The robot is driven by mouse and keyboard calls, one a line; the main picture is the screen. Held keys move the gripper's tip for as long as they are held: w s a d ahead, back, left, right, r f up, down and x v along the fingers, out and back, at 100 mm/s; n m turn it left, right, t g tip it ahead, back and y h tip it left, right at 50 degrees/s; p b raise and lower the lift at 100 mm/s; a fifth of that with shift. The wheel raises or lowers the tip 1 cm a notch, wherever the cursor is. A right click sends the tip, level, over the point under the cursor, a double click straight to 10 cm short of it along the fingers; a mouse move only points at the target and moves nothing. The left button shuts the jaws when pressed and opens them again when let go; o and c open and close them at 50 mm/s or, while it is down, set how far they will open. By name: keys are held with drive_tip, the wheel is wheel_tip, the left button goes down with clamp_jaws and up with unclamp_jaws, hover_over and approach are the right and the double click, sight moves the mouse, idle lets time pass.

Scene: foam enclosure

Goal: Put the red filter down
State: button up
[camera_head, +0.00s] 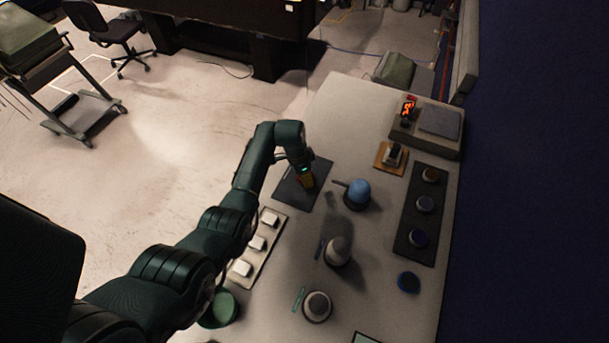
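My gripper (306,181) points down over a dark mat (290,197) on the pale worktop. A small brownish-yellow patch shows at its tip; I cannot tell if that is a fingertip or a held thing. The fingers are too small and dark to read as open or shut. I cannot make out a clearly red filter. Several round disc-like pieces sit on a dark strip at the right: a brownish one (431,175) at the far end, a grey-blue one (424,204) in the middle and a bluish one (418,238) nearest.
A blue-domed piece (358,191) stands right of my gripper, with two grey domed pieces (338,250) (317,305) nearer. A blue disc (408,282) lies apart. White blocks (257,243) line a left tray. A box with red lights (408,108) stands far right.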

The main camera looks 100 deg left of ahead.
sight(299, 178)
drive_tip(key=shift+f, duration=0.2)
drive_tip(key=o, duration=1.1)
drive_tip(key=shift+r, duration=0.1)
drive_tip(key=r, duration=0.4)
drive_tip(key=s+r+p, duration=0.1)
drive_tip(key=r, duration=0.3)
drive_tip(key=d+r, duration=0.1)
drive_tip(key=r, duration=0.3)
drive_tip(key=shift+s+p, duration=0.35)
drive_tip(key=shift+p, duration=0.05)
